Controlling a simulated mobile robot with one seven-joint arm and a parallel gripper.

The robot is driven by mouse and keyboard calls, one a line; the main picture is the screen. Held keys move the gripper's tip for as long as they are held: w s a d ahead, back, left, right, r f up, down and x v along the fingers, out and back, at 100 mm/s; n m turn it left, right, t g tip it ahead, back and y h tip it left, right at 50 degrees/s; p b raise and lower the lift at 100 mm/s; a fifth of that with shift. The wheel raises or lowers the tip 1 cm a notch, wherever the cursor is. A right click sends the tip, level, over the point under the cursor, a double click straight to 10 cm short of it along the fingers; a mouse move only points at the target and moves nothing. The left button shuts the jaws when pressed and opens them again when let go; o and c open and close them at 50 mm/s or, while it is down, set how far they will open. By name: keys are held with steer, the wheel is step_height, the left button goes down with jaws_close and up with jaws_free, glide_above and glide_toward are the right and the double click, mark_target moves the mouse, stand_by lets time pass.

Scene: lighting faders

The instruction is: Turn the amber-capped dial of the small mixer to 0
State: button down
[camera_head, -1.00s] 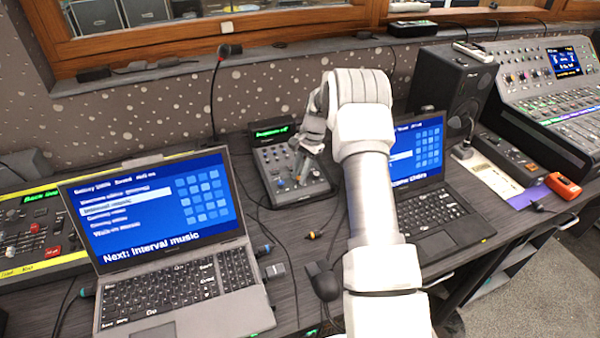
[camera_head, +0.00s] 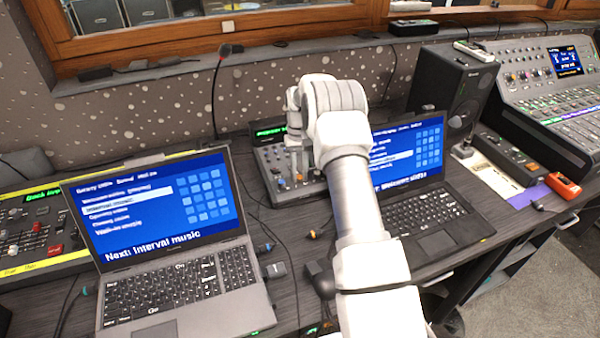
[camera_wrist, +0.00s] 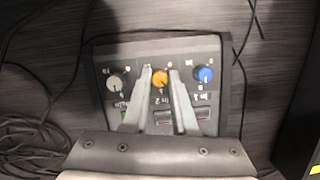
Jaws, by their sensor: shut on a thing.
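The small mixer (camera_head: 264,158) stands on the desk between the two laptops, partly hidden behind my arm in the head view. In the wrist view, the mixer (camera_wrist: 215,50) shows a row of a grey dial (camera_wrist: 116,82), the amber-capped dial (camera_wrist: 159,77) and a blue dial (camera_wrist: 205,74). My gripper (camera_wrist: 160,82) is shut on the amber-capped dial, with one finger on each side of it. In the head view my gripper (camera_head: 298,172) is over the mixer's front part. The fingers hide the scale beside the dial, and its pointer is too small to read.
A grey laptop (camera_head: 180,275) stands on the left and a black laptop (camera_head: 440,215) on the right. A black speaker (camera_head: 450,90) is behind the right laptop. Cables (camera_wrist: 35,130) lie beside the mixer.

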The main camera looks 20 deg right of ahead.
steer(key=n, duration=0.2)
steer(key=n+h, duration=0.1)
steer(key=n, duration=0.2)
steer(key=shift+h, duration=0.3)
steer(key=n+h, duration=0.1)
steer(key=n, duration=0.3)
steer(key=shift+a+n+t, duration=0.1)
steer(key=shift+n+t, duration=0.3)
steer(key=n+t+h, duration=0.1)
steer(key=n, duration=0.4)
steer(key=shift+s+a+p, duration=0.1)
steer(key=shift+p, duration=0.25)
steer(key=n+t, duration=0.1)
steer(key=n, duration=0.3)
steer(key=shift+n+p, duration=0.3)
steer(key=shift+p, duration=0.05)
steer(key=c, duration=0.7)
jaws_free()
